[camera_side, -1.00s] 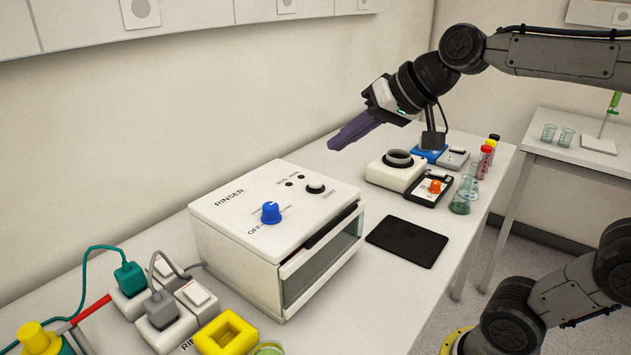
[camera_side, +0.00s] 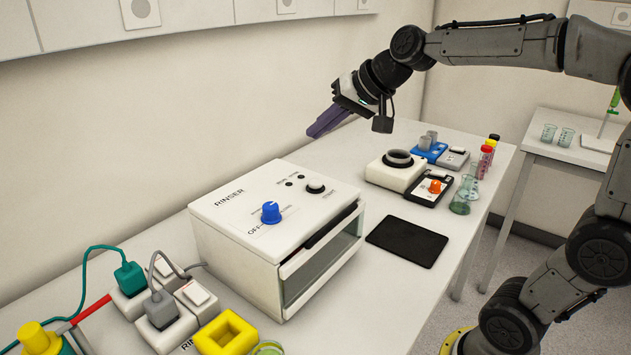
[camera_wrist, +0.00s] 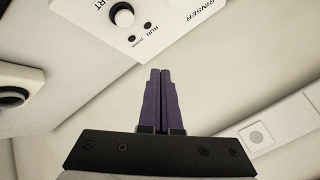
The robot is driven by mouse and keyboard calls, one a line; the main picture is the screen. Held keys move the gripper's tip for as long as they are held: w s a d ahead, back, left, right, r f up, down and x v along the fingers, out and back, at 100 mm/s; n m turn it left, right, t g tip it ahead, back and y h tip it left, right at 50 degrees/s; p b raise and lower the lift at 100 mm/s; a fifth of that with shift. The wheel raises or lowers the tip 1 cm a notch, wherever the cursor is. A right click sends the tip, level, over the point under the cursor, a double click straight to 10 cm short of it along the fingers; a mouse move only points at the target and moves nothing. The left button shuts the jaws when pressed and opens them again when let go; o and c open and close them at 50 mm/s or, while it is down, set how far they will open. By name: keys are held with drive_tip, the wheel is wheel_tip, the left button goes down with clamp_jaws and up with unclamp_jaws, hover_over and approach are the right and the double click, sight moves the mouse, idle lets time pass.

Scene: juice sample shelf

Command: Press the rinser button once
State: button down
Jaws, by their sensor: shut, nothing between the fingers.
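The rinser (camera_side: 240,212) is a white box on the bench with a blue knob (camera_side: 271,212) on its sloped top. Its round button (camera_side: 315,186), pale with a dark ring, is at the top right of that panel beside two small dark lamps. In the wrist view the button (camera_wrist: 121,15) shows near the top edge, up and left of the fingertips. My gripper (camera_side: 318,132) has purple fingers shut together with nothing between them. It hangs above and behind the rinser's right end, clear of the button. The fingers (camera_wrist: 160,75) also show shut in the wrist view.
Right of the rinser are a black pad (camera_side: 407,241), a white unit with a dark ring (camera_side: 397,168) and a unit with an orange knob (camera_side: 432,188). Plugs and a yellow block (camera_side: 226,334) stand at the front left. The wall (camera_side: 200,100) is close behind.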

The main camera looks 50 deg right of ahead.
sight(320, 184)
drive_tip(key=shift+f, duration=3.9)
drive_tip(key=shift+f, duration=0.4)
drive_tip(key=shift+f, duration=0.55)
drive_tip(key=shift+r, duration=0.95)
drive_tip(key=shift+r, duration=2.5)
